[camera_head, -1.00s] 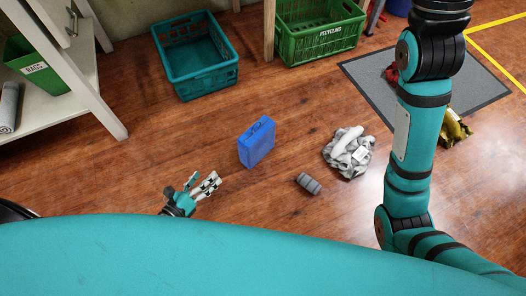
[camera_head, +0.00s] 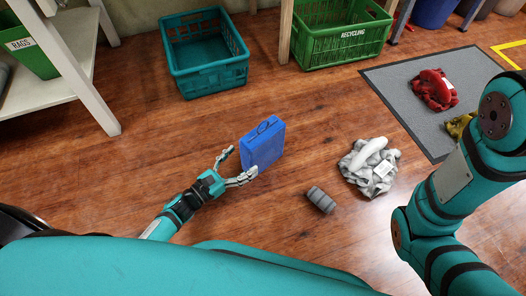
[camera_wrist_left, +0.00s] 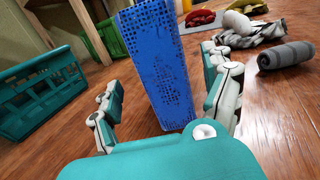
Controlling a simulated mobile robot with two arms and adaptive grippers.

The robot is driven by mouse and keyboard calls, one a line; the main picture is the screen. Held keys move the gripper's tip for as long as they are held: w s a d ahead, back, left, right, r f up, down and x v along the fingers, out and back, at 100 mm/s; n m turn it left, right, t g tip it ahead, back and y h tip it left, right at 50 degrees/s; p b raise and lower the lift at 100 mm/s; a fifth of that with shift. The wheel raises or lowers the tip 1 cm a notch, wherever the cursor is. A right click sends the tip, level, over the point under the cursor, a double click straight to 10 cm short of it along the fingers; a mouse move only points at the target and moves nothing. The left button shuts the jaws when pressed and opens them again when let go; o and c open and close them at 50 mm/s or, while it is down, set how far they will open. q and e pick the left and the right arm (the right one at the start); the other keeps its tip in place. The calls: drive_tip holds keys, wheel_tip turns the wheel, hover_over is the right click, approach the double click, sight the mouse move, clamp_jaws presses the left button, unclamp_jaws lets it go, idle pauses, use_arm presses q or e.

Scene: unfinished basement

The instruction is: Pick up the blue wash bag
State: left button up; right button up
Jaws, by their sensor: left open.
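The blue wash bag (camera_head: 262,146) stands upright on the wooden floor in the middle of the head view. It has a handle on top. In the left wrist view the bag (camera_wrist_left: 156,65) rises tall between the fingers, its perforated side facing the camera. My left gripper (camera_head: 238,166) is open at the bag's left side, with one finger to each side of it. In the left wrist view the left gripper (camera_wrist_left: 165,110) shows space between the fingers and the bag. My right arm shows at the right of the head view, but its gripper is out of frame.
A grey roll (camera_head: 321,200) and a grey-white cloth heap (camera_head: 360,172) lie right of the bag. A teal crate (camera_head: 208,79) and a green recycling crate (camera_head: 340,48) stand behind. A grey mat (camera_head: 400,100) holds a red cloth (camera_head: 434,90). A white shelf (camera_head: 85,70) stands left.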

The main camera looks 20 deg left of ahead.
sight(258, 129)
use_arm(q)
drive_tip(key=shift+x, duration=0.85)
drive_tip(key=b+x, duration=0.2)
drive_tip(key=x, duration=0.1)
drive_tip(key=b+x, duration=0.1)
drive_tip(key=b, duration=0.1)
drive_tip(key=shift+w+d+f, duration=0.25)
drive_tip(key=shift+d+f, duration=0.05)
drive_tip(key=shift+w+d+r, duration=0.1)
drive_tip(key=shift+w+d, duration=0.1)
drive_tip(key=shift+w, duration=0.1)
drive_tip(key=c, duration=1.2)
wheel_tip(258, 129, up, 10)
drive_tip(key=p, duration=0.7)
drive_tip(key=shift+p, duration=0.35)
